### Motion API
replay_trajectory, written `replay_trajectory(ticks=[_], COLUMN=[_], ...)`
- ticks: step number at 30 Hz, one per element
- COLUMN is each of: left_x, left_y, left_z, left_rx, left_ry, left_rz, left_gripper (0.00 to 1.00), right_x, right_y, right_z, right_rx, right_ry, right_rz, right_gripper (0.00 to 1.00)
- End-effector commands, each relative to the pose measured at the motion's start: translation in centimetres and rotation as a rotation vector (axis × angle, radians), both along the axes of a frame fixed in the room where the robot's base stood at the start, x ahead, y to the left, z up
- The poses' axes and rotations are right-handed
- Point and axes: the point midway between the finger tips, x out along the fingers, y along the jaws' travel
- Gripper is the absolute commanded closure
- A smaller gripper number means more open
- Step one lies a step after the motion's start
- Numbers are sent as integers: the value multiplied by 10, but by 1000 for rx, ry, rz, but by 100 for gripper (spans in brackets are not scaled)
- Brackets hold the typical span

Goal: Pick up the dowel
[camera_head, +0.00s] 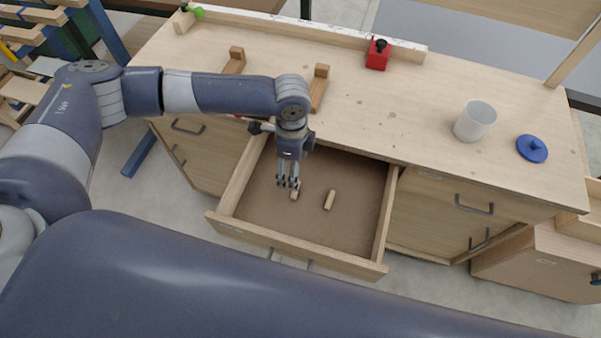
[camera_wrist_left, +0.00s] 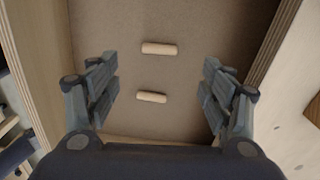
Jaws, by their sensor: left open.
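Two short wooden dowels lie apart on the brown floor of an open drawer (camera_head: 254,236). One dowel (camera_head: 329,200) lies clear to the right of my gripper in the head view. The other dowel (camera_head: 295,193) is close by the fingertips and partly hidden by them. My left gripper (camera_head: 288,183) points down into the drawer with its fingers open. In the left wrist view the open fingers (camera_wrist_left: 160,90) stand wide on either side, with one dowel (camera_wrist_left: 159,48) farther up and the other dowel (camera_wrist_left: 152,97) lower, between them. Neither is held. My right gripper is not in view.
The drawer walls rise close around the gripper. Much of the drawer floor is clear.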

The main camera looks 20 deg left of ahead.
Motion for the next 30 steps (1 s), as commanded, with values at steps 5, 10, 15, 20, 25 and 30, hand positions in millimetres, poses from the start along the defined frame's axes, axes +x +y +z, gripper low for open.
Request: replay_trajectory(ticks=[5, 10, 15, 20, 25, 30], left_x=[-2, -2, -1, -3, -2, -3], left_y=[0, 0, 0, -2, -3, -3], left_z=[-21, -47, -58, -78, -102, -109], left_rx=[4, 4, 3, 5, 3, 3], left_ry=[6, 4, 2, 3, 2, 2], left_rz=[-2, -2, -3, -3, -1, -1], left_gripper=[27, 27, 27, 27, 27, 27], right_x=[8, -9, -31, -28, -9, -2], right_y=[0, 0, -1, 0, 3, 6], right_z=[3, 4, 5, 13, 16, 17], right_rx=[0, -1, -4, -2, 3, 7], right_ry=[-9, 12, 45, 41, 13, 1], right_rz=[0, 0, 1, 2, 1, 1], right_gripper=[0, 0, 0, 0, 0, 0])
